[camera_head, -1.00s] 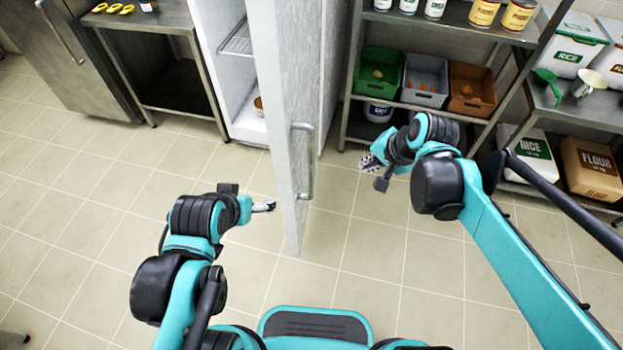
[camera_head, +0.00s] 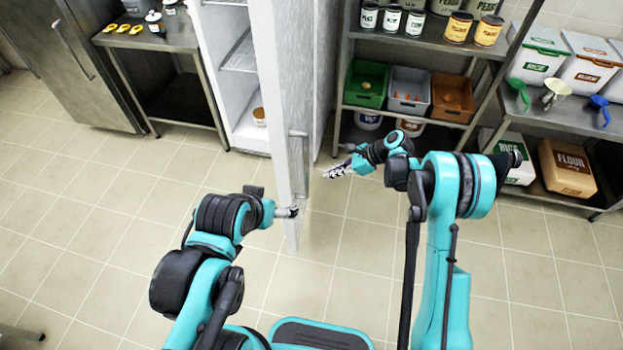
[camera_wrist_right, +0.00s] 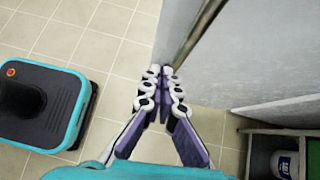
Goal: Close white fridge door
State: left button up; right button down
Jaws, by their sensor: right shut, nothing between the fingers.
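The white fridge (camera_head: 217,42) is at the back, and its shelves show inside. Its door (camera_head: 275,110) stands wide open toward me, with the narrow edge facing me and a metal handle (camera_head: 299,160) on its right face. My right gripper (camera_head: 330,173) is shut and empty, just right of the handle. In the right wrist view the shut fingertips (camera_wrist_right: 167,71) are close to a metal bar along the door face (camera_wrist_right: 250,50); contact cannot be told. My left gripper (camera_head: 290,212) is at the left of the door's lower near edge; its jaws are too small to read.
A metal shelf rack (camera_head: 407,115) with bins stands right of the fridge. A steel table (camera_head: 150,40) stands left of it. A tub (camera_head: 259,117) sits low inside the fridge. Tiled floor (camera_head: 120,185) at the left is clear.

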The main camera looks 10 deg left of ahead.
jog(key=b, duration=0.2)
send_near(291, 184)
notch_tip(291, 184, down, 4)
jog(key=a, duration=0.3)
jog(key=shift+s+a+b, duration=0.15)
jog(key=shift+a+b, duration=0.1)
jog(key=shift+b, duration=0.15)
jog(key=shift+a, duration=0.35)
jog(key=shift+a, duration=0.1)
